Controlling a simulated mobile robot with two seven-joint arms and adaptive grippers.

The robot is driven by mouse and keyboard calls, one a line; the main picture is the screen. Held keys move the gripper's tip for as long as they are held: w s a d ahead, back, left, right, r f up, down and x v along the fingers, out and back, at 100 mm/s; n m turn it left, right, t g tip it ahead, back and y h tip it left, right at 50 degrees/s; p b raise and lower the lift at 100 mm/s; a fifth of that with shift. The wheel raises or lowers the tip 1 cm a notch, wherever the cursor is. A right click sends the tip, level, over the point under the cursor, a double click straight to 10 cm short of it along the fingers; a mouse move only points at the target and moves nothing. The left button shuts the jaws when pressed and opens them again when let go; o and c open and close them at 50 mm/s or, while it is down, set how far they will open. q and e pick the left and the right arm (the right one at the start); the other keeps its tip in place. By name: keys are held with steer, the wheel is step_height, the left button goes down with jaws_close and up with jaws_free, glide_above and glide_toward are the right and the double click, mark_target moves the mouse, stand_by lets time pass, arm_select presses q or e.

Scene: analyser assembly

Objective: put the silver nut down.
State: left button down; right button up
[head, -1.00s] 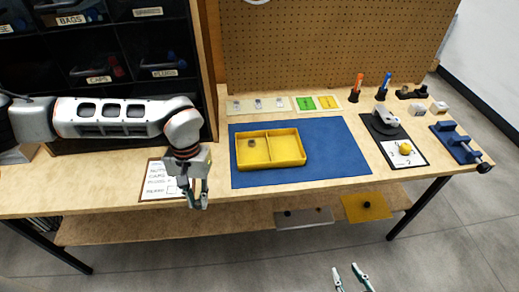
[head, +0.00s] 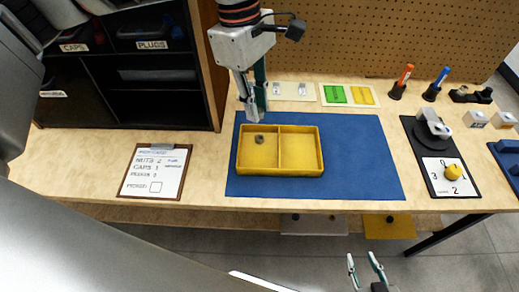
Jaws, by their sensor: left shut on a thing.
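My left gripper (head: 254,112) points down over the back left of the yellow two-compartment tray (head: 322,160), above the left compartment. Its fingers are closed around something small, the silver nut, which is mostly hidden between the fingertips. A dark grey nut (head: 259,139) lies in the left compartment, close below the fingertips. The right compartment is empty. My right gripper (head: 363,262) is at the bottom of the view, in front of the table, open and empty.
The tray stands on a blue mat (head: 365,160). A clipboard list (head: 156,172) lies to the left. Behind are a pale strip with small parts (head: 289,92) and a green and yellow card board (head: 349,94). A dial device (head: 433,130) stands right.

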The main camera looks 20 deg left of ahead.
arm_select(q)
glide_above(259, 164)
step_height(259, 164, down, 7)
steer(key=f, duration=0.2)
steer(key=f+b, duration=0.1)
steer(key=f, duration=0.3)
steer(key=shift+a+f, duration=0.3)
step_height(259, 164, down, 4)
steer(key=shift+f+b, duration=0.2)
steer(key=shift+b, duration=0.2)
steer(key=c, duration=2.2)
jaws_free()
steer(key=shift+f, duration=0.1)
